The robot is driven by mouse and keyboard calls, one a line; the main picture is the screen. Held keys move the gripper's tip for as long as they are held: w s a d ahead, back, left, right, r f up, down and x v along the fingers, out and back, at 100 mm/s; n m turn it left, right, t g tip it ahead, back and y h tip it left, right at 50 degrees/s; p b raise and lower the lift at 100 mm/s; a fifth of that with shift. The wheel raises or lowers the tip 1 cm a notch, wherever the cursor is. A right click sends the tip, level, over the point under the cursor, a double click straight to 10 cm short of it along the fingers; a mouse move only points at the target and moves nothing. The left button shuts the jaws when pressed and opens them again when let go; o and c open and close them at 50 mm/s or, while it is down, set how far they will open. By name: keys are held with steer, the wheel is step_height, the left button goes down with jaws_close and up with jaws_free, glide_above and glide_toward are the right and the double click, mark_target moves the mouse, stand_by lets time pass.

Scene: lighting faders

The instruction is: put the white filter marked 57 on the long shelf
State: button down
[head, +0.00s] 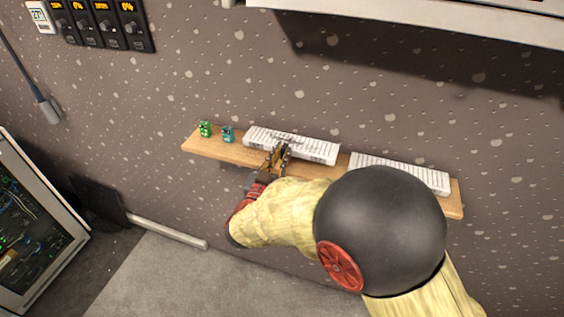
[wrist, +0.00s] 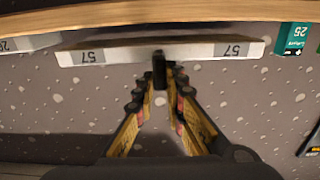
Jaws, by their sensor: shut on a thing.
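The long white filter marked 57 (head: 290,145) is over the left-middle part of the wooden shelf in the head view. In the wrist view the filter (wrist: 130,54) shows upside-down 57 labels near both ends. My gripper (head: 281,150) is shut on the filter near its middle; it also shows in the wrist view (wrist: 160,72), reaching up to the filter's edge. The long shelf (head: 215,149) is fixed to the wall; its edge crosses the top of the wrist view (wrist: 160,14). I cannot tell whether the filter touches the shelf.
A second white filter (head: 400,173) lies on the shelf to the right. A green item (head: 205,129) and a teal item (head: 228,134) stand at the shelf's left end. My arm covers part of the shelf's front. A microphone (head: 47,108) hangs at far left.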

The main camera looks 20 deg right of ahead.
steer(key=shift+f, duration=1.15)
steer(key=shift+f+b, duration=0.15)
steer(key=shift+b, duration=0.2)
steer(key=c, duration=1.8)
jaws_free()
steer(key=shift+s, duration=0.1)
steer(key=shift+c, duration=0.2)
